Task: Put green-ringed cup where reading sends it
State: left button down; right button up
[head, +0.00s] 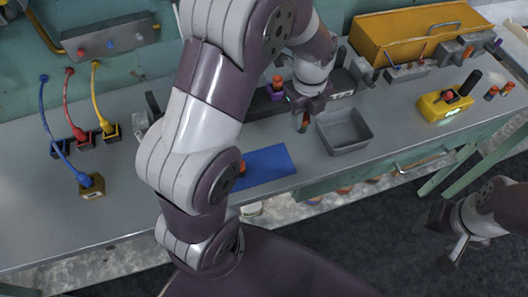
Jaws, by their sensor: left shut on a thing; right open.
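My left gripper (303,118) is shut on a small orange-brown thing (304,123), just left of a grey tray (358,141). The thing is too small and covered for me to tell whether it is the green-ringed cup. No green ring shows clearly anywhere. A yellow meter (432,108) with a lit green display sits on the bench at the right; its reading is too small to make out. My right gripper (453,254) is open and empty, low at the right, off the bench front.
A blue mat (268,164) lies at the front edge, partly behind my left arm. Yellow, red and blue cables (70,112) stand at the left. A yellow case (412,30) is at the back right.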

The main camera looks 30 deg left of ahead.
pick_arm(q)
jog(key=s+a+f, duration=0.1)
jog(key=s, duration=0.1)
jog(key=s+a+f, duration=0.1)
jog(key=s, duration=0.1)
jog(key=s+a+f, duration=0.1)
jog(key=s+f, duration=0.1)
jog(key=s, duration=0.1)
jog(key=shift+a+f, duration=0.1)
jog(key=shift+a, duration=0.1)
jog(key=shift+f, duration=2.1)
jog(key=shift+f, duration=0.1)
jog(key=c, duration=0.9)
grip_release()
jog(key=shift+o, duration=0.2)
notch_tip(320, 180, up, 12)
jog(key=s+f+n, duration=0.1)
jog(key=n, duration=0.7)
jog(key=s+d+n+t, duration=0.1)
jog(key=s+n, duration=0.1)
jog(key=n, duration=0.5)
jog(key=s+d+f+n, duration=0.1)
jog(key=n, duration=0.7)
jog(key=shift+s+d+f+n+p, duration=0.15)
jog(key=shift+s+f+n+p, duration=0.15)
jog(key=shift+p, duration=0.05)
